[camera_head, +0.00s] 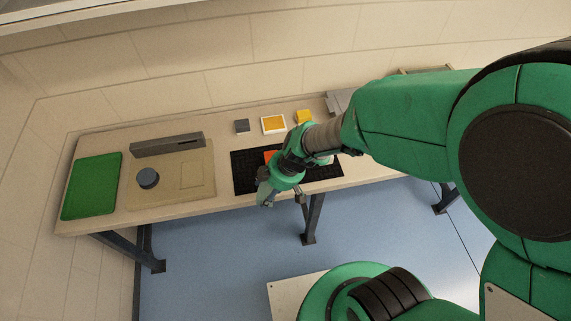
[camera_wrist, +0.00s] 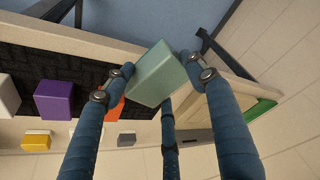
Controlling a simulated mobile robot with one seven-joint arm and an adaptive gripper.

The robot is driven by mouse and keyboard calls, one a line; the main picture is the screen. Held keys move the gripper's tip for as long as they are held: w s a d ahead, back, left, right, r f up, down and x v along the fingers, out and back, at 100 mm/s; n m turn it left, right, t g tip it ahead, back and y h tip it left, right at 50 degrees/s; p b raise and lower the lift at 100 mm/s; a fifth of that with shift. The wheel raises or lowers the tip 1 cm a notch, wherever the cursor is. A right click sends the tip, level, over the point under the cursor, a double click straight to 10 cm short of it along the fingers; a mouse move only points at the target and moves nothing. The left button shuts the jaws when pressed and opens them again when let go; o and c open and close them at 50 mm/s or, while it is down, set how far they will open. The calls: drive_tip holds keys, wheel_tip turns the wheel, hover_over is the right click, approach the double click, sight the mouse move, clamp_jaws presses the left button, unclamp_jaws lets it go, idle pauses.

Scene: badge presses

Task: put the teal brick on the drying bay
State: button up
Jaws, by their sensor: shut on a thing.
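My gripper (camera_wrist: 160,76) is shut on the teal brick (camera_wrist: 155,73), a pale grey-green block held tilted between the blue fingers in the wrist view. In the head view the teal brick (camera_head: 264,193) is partly hidden by my gripper (camera_head: 268,190). It hangs in the air near the front edge of the table, by the black mat. No label marks the drying bay; a green panel (camera_head: 92,187) lies at the table's left end, and a beige board (camera_head: 150,199) lies beside it. I cannot tell which is the bay.
The beige board bears a dark grey bar (camera_head: 167,145) and a blue-grey round piece (camera_head: 148,177). On the black mat (camera_head: 243,182) is an orange brick (camera_head: 270,155). Behind stand a grey block (camera_head: 242,126), a yellow framed tile (camera_head: 273,124) and a yellow block (camera_head: 304,116). The wrist view shows a purple brick (camera_wrist: 53,100).

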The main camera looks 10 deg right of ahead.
drive_tip(key=shift+w, duration=0.1)
idle(0.3)
hover_over(244, 170)
drive_tip(key=d, duration=0.2)
drive_tip(key=shift+s+a+f+b, duration=0.25)
drive_tip(key=shift+s+f+b, duration=0.15)
drive_tip(key=shift+f, duration=0.3)
drive_tip(key=shift+f, duration=0.1)
drive_tip(key=shift+f+b, duration=0.35)
drive_tip(key=shift+f, duration=1.35)
drive_tip(key=shift+f, duration=0.1)
drive_tip(key=o, duration=1.1)
drive_tip(key=shift+c, duration=0.2)
drive_tip(key=p+v, duration=0.2)
drive_tip(key=v, duration=1)
